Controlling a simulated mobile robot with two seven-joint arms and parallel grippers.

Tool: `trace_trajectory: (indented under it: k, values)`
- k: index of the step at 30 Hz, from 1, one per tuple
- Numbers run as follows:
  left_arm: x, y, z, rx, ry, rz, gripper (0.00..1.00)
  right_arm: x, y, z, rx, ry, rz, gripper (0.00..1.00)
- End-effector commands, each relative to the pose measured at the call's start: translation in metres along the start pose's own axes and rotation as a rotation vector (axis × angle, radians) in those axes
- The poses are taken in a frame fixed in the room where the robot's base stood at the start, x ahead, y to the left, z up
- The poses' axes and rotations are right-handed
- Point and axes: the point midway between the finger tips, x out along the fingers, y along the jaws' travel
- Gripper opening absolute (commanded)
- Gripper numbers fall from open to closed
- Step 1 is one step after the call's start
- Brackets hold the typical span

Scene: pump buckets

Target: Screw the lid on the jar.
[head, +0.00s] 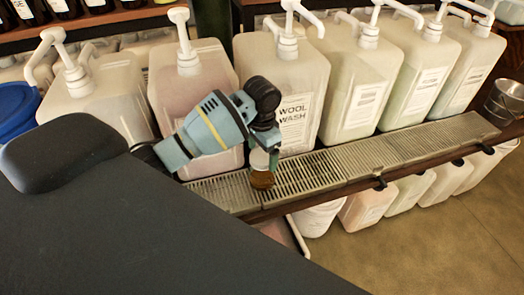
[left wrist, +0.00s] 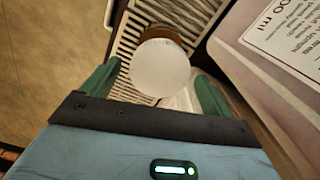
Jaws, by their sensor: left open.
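The jar (head: 262,180) is small and amber-brown and stands on the slatted drip tray in front of the pump containers. The lid (left wrist: 160,67) is a pale round disc in the left wrist view, and a brown edge of the jar (left wrist: 157,33) shows just beyond it. In the head view the pale lid (head: 259,158) is above the jar; whether it is seated on it I cannot tell. My left gripper (head: 264,152) is over the jar with its fingers down. Its green fingers (left wrist: 157,85) are apart, one on each side of the lid. My right gripper is not in view.
Large pump containers (head: 292,75) stand in a row close behind the slatted tray (head: 330,172). Smaller jugs (head: 365,205) sit below its front edge. A metal bucket (head: 505,100) is at far right, a blue tub (head: 14,110) at far left. The tray right of the jar is clear.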

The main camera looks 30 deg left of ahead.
Motion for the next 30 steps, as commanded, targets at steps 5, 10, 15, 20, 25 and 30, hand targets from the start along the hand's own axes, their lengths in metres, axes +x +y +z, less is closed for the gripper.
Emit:
trace_trajectory:
  k: [5,10,15,20,25,30]
  values:
    - [0.0003,0.0012,0.0,-0.232,-0.001,0.003,0.86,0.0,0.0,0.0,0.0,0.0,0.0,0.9]
    - [0.0,0.001,-0.0002,-0.46,0.0,0.001,0.86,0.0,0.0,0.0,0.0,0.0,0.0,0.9]
    - [0.0,0.001,-0.0001,-0.691,-0.001,0.002,0.86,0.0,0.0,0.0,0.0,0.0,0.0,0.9]
    - [-0.0005,0.0005,-0.0002,-0.844,0.0,0.0,0.86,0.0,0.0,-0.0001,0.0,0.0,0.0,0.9]
    - [-0.0006,-0.0001,0.0002,-0.876,0.0,-0.002,0.86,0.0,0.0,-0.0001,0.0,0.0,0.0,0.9]
    - [-0.0006,-0.0001,0.0001,-0.873,0.0,-0.002,0.77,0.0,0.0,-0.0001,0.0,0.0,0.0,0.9]
